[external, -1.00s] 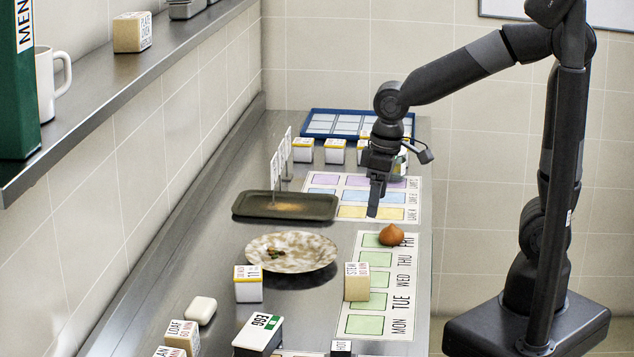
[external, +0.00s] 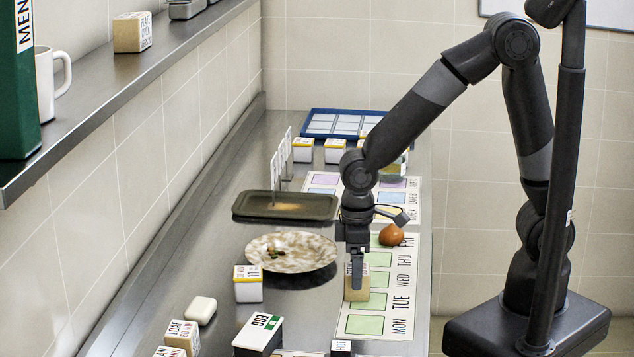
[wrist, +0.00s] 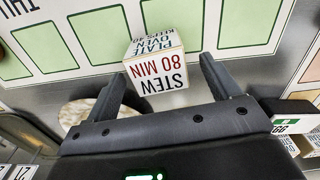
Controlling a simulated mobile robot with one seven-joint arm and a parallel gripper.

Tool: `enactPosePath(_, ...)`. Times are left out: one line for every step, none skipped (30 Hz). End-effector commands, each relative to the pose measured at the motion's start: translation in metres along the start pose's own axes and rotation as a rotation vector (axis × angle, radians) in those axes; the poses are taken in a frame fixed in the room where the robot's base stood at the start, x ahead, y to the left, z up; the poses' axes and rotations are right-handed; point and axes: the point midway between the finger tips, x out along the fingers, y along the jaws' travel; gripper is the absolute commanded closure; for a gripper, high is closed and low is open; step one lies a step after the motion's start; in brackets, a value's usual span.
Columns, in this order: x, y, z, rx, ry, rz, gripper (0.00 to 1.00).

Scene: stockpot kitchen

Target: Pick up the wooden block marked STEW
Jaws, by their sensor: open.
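The wooden block marked STEW (external: 357,291) stands on the counter at the left edge of the green-squared weekday mat. In the wrist view the block (wrist: 157,62) shows its printed face with "STEW" and "80 MIN". My gripper (external: 357,270) is open and reaches down over the block, covering part of it in the external view. In the wrist view the two fingers of my gripper (wrist: 163,80) stand apart, with the block between and slightly beyond their tips. I cannot tell whether a finger touches it.
The weekday mat (external: 390,325) lies beside the block, with a brown onion-like thing (external: 391,235) at its far end. A mottled plate (external: 325,257) and a white-and-yellow block (external: 248,290) are to the left. A green-marked box (external: 258,333) stands nearer the camera.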

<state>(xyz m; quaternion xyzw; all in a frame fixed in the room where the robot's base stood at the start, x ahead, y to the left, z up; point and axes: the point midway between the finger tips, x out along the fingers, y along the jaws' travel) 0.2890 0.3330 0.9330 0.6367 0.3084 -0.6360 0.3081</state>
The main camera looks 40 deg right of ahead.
Motion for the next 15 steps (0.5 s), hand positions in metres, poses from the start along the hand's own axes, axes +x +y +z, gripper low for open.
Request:
enactPosePath(0.009,0.000,0.002,-0.001,-0.006,0.000,0.18)
enactPosePath(0.015,0.001,0.003,-0.002,-0.006,0.000,0.18)
enactPosePath(0.021,0.001,0.004,-0.002,-0.006,0.001,0.18)
enactPosePath(0.025,0.001,0.003,-0.002,-0.005,0.000,0.18)
enactPosePath(0.028,0.001,0.003,-0.001,-0.005,0.000,0.18)
enactPosePath(0.033,0.001,0.003,-0.001,-0.004,0.000,0.18)
enactPosePath(0.035,0.001,0.003,-0.001,-0.003,0.000,0.18)
enactPosePath(0.037,0.002,0.003,0.000,-0.003,0.000,0.18)
enactPosePath(0.038,0.002,0.003,0.000,-0.002,0.000,0.18)
enactPosePath(0.039,0.002,0.003,0.000,-0.002,0.000,0.18)
enactPosePath(0.040,0.002,0.002,0.000,-0.001,0.000,0.18)
enactPosePath(0.040,0.002,0.002,0.000,-0.001,0.000,0.18)
enactPosePath(0.040,0.002,0.002,0.000,-0.001,0.000,0.18)
enactPosePath(0.040,0.002,0.002,0.000,0.000,0.000,0.18)
enactPosePath(0.040,0.002,0.002,0.000,-0.001,0.000,0.18)
